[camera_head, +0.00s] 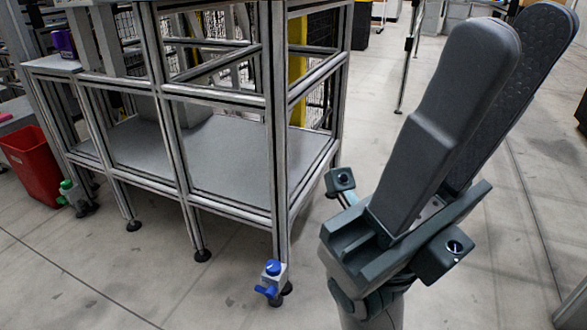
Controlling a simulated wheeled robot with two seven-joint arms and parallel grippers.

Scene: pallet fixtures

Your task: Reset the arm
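My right gripper (515,28) is large in the right half of the head view, with its fingers pointing up and slightly right. Its two dark grey fingers stand apart, and the inner textured pad of the rear finger shows past the front one. The gap holds nothing that I can see, though the front finger hides part of it. The gripper is in the air to the right of a metal frame structure, apart from it in the picture. My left gripper is not in view.
The aluminium frame structure (268,120) with a grey lower shelf (235,165) fills the left and middle. A blue-and-white fitting (271,280) is at its front foot. A red bin (32,165) stands at left; a purple object (63,43) sits above. Tiled floor (130,285) is open in front.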

